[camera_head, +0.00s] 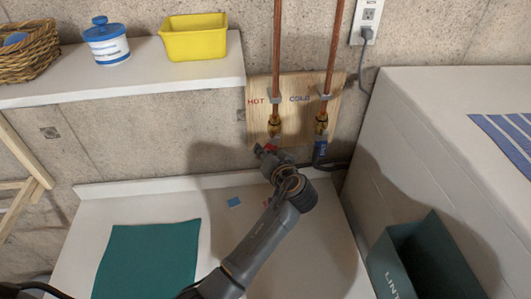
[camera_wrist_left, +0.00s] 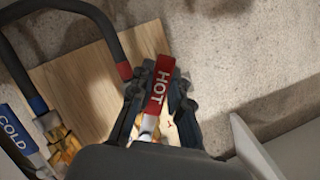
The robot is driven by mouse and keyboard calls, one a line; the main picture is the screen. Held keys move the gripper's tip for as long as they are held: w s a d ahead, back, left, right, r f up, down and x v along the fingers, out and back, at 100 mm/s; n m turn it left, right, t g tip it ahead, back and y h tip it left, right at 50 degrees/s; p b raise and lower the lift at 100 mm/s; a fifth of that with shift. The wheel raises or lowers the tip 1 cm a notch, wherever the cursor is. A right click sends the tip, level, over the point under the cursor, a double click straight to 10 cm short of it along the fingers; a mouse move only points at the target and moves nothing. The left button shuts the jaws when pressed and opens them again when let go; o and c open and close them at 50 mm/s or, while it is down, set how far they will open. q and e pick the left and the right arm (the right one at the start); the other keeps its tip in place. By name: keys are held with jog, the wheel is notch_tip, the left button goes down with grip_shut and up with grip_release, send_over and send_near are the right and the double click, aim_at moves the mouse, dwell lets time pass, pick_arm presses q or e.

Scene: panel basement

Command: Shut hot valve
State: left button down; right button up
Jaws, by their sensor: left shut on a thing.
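The hot valve's red handle (camera_wrist_left: 160,85), marked HOT, is between the fingers of my left gripper (camera_wrist_left: 163,95) in the left wrist view. The gripper is shut on this handle. In the head view, a bit of red handle (camera_head: 270,148) shows at the tip of my left gripper (camera_head: 268,152), and the arm hides the rest. The hot valve's brass body (camera_head: 274,125) sits on the left copper pipe, under the HOT label on the wooden board (camera_head: 260,133). The cold valve's blue handle (camera_head: 320,150) hangs below the right pipe; it also shows in the left wrist view (camera_wrist_left: 14,130). My right gripper is not in view.
A shelf (camera_head: 130,92) at upper left holds a yellow bin (camera_head: 193,38), a blue-lidded tub (camera_head: 107,45) and a wicker basket (camera_head: 28,55). A white machine (camera_head: 440,130) stands at right, with a dark LINT bin (camera_head: 425,262). A teal cloth (camera_head: 148,260) lies on the lower white surface.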

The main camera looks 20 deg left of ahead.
pick_arm(q)
jog(key=shift+w+r, duration=0.1)
jog(key=shift+r, duration=0.1)
jog(key=c, duration=1.5)
grip_release()
jog(key=shift+o, duration=1.4)
jog(key=shift+f, duration=0.1)
jog(key=shift+w+a+f, duration=0.1)
